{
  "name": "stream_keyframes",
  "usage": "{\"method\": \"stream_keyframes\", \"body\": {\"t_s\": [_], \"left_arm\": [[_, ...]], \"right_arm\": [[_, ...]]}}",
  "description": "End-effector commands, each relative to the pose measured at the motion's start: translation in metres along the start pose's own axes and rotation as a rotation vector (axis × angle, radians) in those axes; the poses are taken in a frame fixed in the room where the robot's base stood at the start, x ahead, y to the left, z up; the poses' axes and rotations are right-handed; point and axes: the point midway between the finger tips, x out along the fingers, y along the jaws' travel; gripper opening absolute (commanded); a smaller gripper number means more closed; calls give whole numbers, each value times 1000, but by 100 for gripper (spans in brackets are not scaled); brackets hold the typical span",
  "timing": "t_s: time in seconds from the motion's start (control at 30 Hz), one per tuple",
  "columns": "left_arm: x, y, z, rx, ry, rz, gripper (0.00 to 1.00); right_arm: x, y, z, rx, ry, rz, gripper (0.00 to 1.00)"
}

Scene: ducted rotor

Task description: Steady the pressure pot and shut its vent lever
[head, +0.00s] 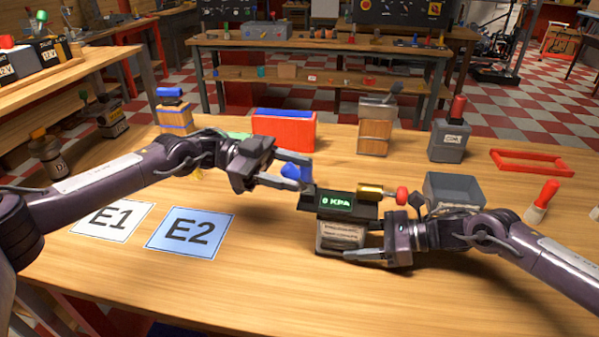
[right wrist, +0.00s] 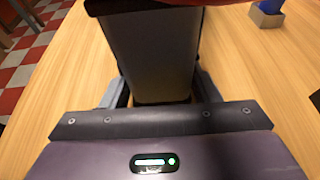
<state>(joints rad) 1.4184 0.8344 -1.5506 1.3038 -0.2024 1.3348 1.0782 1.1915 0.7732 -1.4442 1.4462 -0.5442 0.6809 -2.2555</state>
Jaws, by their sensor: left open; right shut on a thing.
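The pressure pot (head: 341,236) stands on the table at centre, with a grey labelled body and a dark top whose green display reads 0 KPA. A brass cylinder with a red knob (head: 402,195) sticks out on the right of its top. My right gripper (head: 352,242) is shut on the pot's body, which also shows between the fingers in the right wrist view (right wrist: 155,60). My left gripper (head: 306,173) is open beside the pot's upper left. A blue piece (head: 295,171) shows between its fingers; I cannot tell whether it is the vent lever or whether they touch it.
Cards E1 (head: 112,217) and E2 (head: 189,232) lie at left. Behind stand a red box with blue top (head: 284,131), a wooden-fronted box (head: 374,130) and a grey can (head: 450,142). The front table is clear.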

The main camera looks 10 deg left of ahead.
Motion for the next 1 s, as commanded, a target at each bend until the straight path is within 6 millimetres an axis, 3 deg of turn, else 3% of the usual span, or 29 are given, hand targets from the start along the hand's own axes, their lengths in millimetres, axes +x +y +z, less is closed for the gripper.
{"method": "stream_keyframes", "body": {"t_s": [0.2,0.47,0.83,1.0], "left_arm": [[16,0,0,0,1,-1,48],[18,0,0,1,0,-1,48],[18,0,0,1,0,-1,2],[17,0,0,1,0,-1,0]], "right_arm": [[0,0,-1,0,1,-1,35],[0,0,-1,1,1,-1,35],[0,0,-1,1,1,-1,35],[0,0,-1,1,1,-1,35]]}}
